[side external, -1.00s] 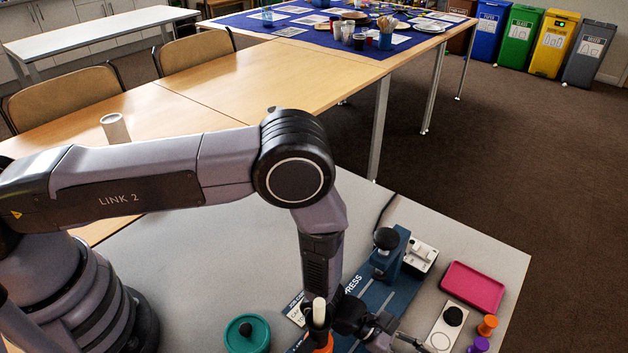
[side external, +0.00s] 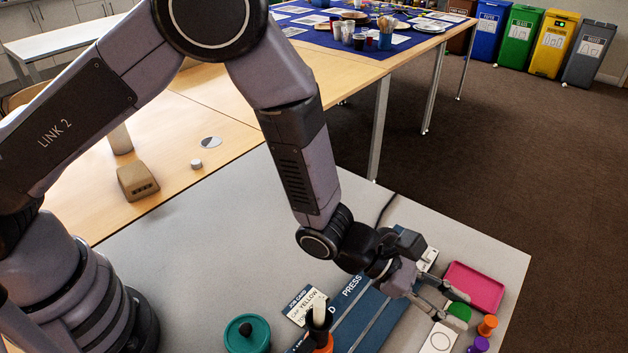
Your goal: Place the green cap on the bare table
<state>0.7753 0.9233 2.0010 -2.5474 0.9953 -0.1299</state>
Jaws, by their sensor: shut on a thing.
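The green cap (side external: 460,311) is small and round and sits between the fingertips of my gripper (side external: 452,306), at the lower right of the side external view. My gripper is shut on it. The fingers cover part of the cap, and I cannot tell whether it is raised or touching what is below. The pale grey bare table (side external: 215,270) spreads widely to the left and behind.
A pink tray (side external: 487,273) lies just behind the cap. An orange piece (side external: 487,326) and a purple piece (side external: 479,345) stand to its right. A white plate (side external: 428,343) is in front. The blue press base (side external: 372,310), job card (side external: 300,305) and teal pot (side external: 238,345) lie left.

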